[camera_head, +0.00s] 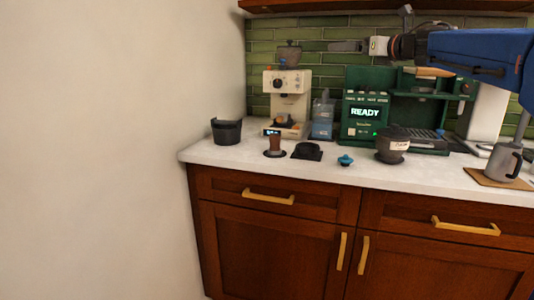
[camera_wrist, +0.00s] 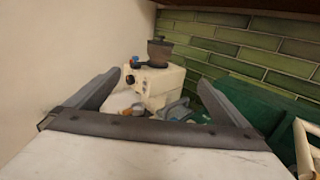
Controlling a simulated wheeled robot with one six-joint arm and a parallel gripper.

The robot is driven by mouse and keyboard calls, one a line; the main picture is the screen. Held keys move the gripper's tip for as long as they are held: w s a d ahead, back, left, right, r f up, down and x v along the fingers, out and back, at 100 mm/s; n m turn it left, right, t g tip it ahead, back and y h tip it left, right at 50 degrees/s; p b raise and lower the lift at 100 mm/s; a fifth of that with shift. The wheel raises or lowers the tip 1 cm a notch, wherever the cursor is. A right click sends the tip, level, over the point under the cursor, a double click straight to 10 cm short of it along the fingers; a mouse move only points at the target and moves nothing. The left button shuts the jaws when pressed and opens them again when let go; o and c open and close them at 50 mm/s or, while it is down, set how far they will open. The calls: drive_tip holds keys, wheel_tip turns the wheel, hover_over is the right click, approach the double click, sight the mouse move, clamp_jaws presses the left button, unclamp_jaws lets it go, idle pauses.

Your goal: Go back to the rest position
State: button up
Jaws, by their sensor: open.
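My gripper (camera_head: 338,46) is raised high above the counter at the upper right of the head view, in front of the green tile wall. It points left, and nothing shows between its fingers. In the wrist view my gripper's two dark fingers (camera_wrist: 159,78) stand wide apart, with the cream coffee grinder (camera_wrist: 158,85) seen beyond them. My blue arm reaches in from the right edge of the head view, above the green coffee machine (camera_head: 362,112), whose display reads READY. My gripper appears clear of everything.
The white counter (camera_head: 235,155) carries a black bin (camera_head: 227,132), a brown cylinder (camera_head: 275,145), a black mat (camera_head: 306,152), a small blue item (camera_head: 345,160), a dark labelled container (camera_head: 391,148) and a grey mug (camera_head: 502,162). A wooden shelf (camera_head: 390,6) runs above; a plain wall (camera_head: 100,150) stands left.

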drive_tip(key=s+d+f+m+t+h, duration=0.1)
drive_tip(key=s+d+m+t+h, duration=0.35)
drive_tip(key=m, duration=0.75)
drive_tip(key=s+d+f+m+g+h, duration=0.3)
drive_tip(key=s+f+m+h, duration=0.1)
drive_tip(key=s+f+m, duration=0.45)
drive_tip(key=s+d+f+m+g+h, duration=0.3)
drive_tip(key=s+d+f+m+h, duration=0.1)
drive_tip(key=s+f+m, duration=0.4)
drive_tip(key=s+a+f+m+g+y, duration=0.1)
drive_tip(key=s+a+f+m+g, duration=0.2)
drive_tip(key=s+f, duration=0.6)
drive_tip(key=s+a+f+m+g+y, duration=0.2)
drive_tip(key=s+f+m, duration=0.3)
drive_tip(key=s+f, duration=0.4)
drive_tip(key=s+a+f+m+g+y, duration=0.1)
drive_tip(key=s+a+f+m+g, duration=0.2)
drive_tip(key=s+f, duration=0.6)
wheel_tip(320, 180, down, 6)
drive_tip(key=shift+a+m+g, duration=0.4)
drive_tip(key=shift+m+g, duration=0.45)
drive_tip(key=shift+m, duration=0.1)
drive_tip(key=shift+c, duration=0.3)
